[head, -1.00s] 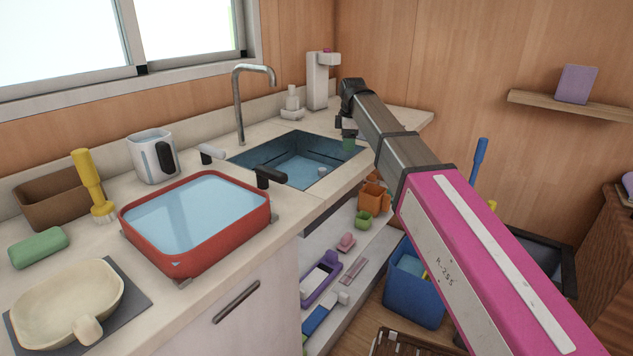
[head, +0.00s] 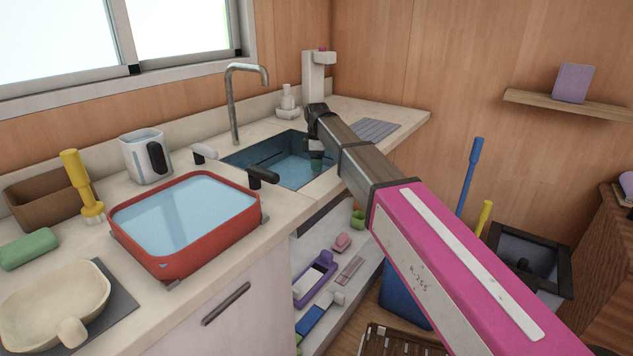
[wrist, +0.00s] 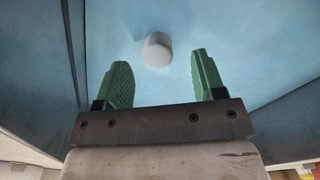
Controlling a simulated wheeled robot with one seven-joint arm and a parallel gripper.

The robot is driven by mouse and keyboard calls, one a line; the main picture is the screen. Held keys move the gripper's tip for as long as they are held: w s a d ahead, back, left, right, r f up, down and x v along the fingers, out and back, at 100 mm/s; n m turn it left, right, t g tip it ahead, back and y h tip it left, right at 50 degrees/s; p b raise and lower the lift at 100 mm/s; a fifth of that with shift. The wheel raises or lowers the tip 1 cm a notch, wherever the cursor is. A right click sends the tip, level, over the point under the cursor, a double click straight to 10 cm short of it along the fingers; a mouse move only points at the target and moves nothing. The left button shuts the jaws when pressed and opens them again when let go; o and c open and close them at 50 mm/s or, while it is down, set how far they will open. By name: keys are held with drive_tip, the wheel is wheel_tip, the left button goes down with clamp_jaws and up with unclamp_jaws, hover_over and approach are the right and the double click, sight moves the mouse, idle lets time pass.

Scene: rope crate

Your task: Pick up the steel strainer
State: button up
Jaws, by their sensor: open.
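The steel strainer (wrist: 157,49) appears in the wrist view as a small, pale grey round piece on the blue floor of the sink (wrist: 235,40). It lies ahead of my gripper (wrist: 157,83), roughly midway between the lines of the two green fingers. The fingers are apart with nothing between them and do not touch the strainer. In the head view my gripper (head: 316,163) reaches down into the sink (head: 262,157), near its right side. The strainer cannot be made out there, as my gripper and arm cover that area.
The sink walls stand close on both sides in the wrist view. A curved faucet (head: 235,105) rises behind the sink. A red basin of water (head: 190,252) stands on the counter to the left. A soap dispenser (head: 287,100) and a ribbed grey mat (head: 372,129) are nearby.

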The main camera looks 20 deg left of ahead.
wheel_tip(320, 180, down, 5)
drive_tip(key=shift+w+a+f, duration=0.1)
clamp_jaws()
idle(0.3)
